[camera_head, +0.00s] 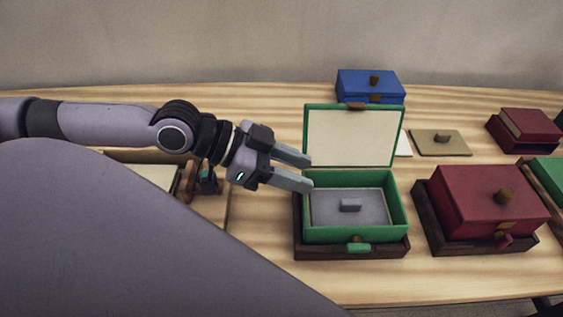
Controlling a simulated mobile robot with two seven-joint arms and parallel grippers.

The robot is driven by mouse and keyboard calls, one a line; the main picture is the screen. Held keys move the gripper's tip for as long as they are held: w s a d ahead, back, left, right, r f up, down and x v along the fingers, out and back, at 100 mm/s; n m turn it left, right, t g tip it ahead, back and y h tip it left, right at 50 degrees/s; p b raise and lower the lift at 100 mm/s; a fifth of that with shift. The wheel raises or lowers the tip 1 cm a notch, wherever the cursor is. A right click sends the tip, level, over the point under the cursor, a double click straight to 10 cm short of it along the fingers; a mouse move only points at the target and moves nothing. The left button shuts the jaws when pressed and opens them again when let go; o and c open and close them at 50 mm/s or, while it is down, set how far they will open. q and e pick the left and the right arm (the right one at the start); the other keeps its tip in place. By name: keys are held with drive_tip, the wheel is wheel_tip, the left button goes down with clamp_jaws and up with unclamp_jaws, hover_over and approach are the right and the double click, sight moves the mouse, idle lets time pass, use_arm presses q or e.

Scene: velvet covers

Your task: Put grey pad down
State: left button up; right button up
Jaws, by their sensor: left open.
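The grey pad (335,213), with a small grey grip block on top, lies flat inside the open green box (325,236). The box's cream-lined lid (350,138) stands up at the back. The box sits in a dark wooden tray (312,251). My left gripper (309,173) is open and empty, above the left rear of the green box, with its fingers pointing right. It is apart from the pad. My right gripper is not in view.
A closed red box (480,190) stands in a dark tray to the right. A blue box (358,85) and a tan pad (440,148) are behind. Another red box (532,124) is at far right. Bare table lies in front. My own large link hides the lower left.

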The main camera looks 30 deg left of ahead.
use_arm(q)
drive_tip(key=shift+v, duration=1.25)
